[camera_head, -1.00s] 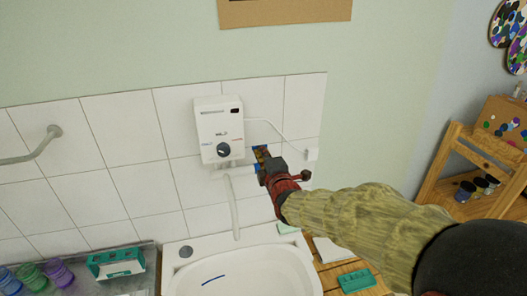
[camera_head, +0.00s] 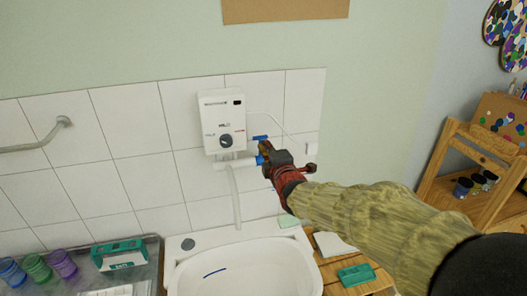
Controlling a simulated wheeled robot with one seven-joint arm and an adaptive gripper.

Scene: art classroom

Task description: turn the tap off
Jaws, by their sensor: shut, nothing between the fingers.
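A white wall-mounted water heater (camera_head: 222,122) with a dark round knob (camera_head: 226,142) hangs on the tiles above the sink. Under it is a white tap body (camera_head: 235,162), with a pale spout (camera_head: 235,198) running down toward the white sink (camera_head: 243,268). A blue piece (camera_head: 259,160) shows at the tap's right end, and a blue bar (camera_head: 260,138) shows just above it. I cannot tell whether these belong to the tap or my gripper. My gripper (camera_head: 264,149) is shut and empty beside the tap's right end. Contact is unclear, and no running water can be made out.
A grab rail (camera_head: 38,144) is on the left wall. A metal counter at left holds purple (camera_head: 63,264), green and blue cups and a teal box (camera_head: 120,252). A wooden surface with a teal item (camera_head: 355,274) lies right of the sink. A wooden shelf (camera_head: 480,180) stands at right.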

